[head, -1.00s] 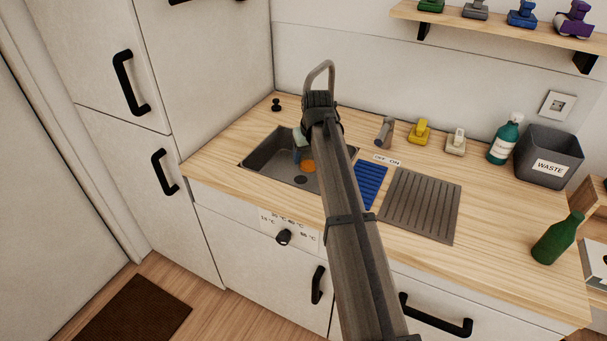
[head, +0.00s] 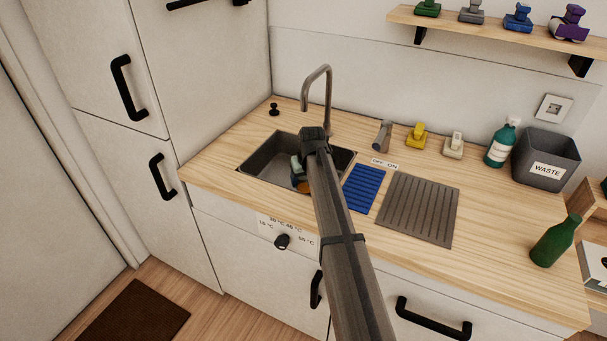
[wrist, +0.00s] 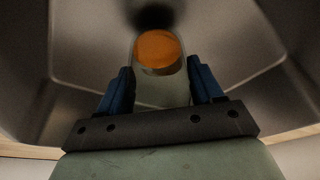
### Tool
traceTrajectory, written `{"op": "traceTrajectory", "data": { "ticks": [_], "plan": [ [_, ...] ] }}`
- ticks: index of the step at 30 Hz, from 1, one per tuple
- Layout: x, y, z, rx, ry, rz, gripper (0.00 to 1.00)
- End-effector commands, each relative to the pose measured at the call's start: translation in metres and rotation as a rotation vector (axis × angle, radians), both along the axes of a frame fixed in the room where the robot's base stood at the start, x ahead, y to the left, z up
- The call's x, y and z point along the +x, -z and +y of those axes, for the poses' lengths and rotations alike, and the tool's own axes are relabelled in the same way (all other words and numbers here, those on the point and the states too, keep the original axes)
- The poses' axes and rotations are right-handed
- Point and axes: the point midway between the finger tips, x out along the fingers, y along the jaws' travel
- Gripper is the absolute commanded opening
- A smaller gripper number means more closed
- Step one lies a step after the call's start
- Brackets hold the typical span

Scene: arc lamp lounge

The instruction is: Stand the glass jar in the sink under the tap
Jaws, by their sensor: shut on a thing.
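The glass jar (wrist: 158,85) is clear with an orange top or contents, and it sits between my gripper's two blue fingers in the wrist view. In the head view, only a bit of its orange (head: 302,187) shows beside my arm. My gripper (head: 297,170) is shut on the jar, inside the dark sink basin (head: 262,160). I cannot tell whether the jar touches the sink floor. The curved metal tap (head: 328,85) rises behind the sink, behind my arm in the picture. My forearm hides part of the basin.
Right of the sink lie a blue ribbed mat (head: 365,188) and a grey draining board (head: 417,208). A tap lever (head: 383,135) with an OFF/ON label stands behind. The counter left of the sink is mostly clear.

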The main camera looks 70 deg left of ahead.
Motion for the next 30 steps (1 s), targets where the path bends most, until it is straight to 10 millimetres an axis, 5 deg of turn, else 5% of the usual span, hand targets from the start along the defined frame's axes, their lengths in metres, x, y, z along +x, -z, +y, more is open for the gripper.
{"op": "traceTrajectory", "data": {
  "ticks": [8, 23, 24, 30],
  "plan": [
    [0.009, 0.0, 0.04, 0.0, 0.0, 0.0, 0.29],
    [0.008, 0.015, 0.035, -0.001, 0.0, 0.0, 0.29],
    [0.008, 0.015, 0.035, -0.001, 0.0, 0.0, 0.66],
    [0.008, 0.015, 0.035, -0.001, 0.0, 0.0, 0.86]
  ]
}}
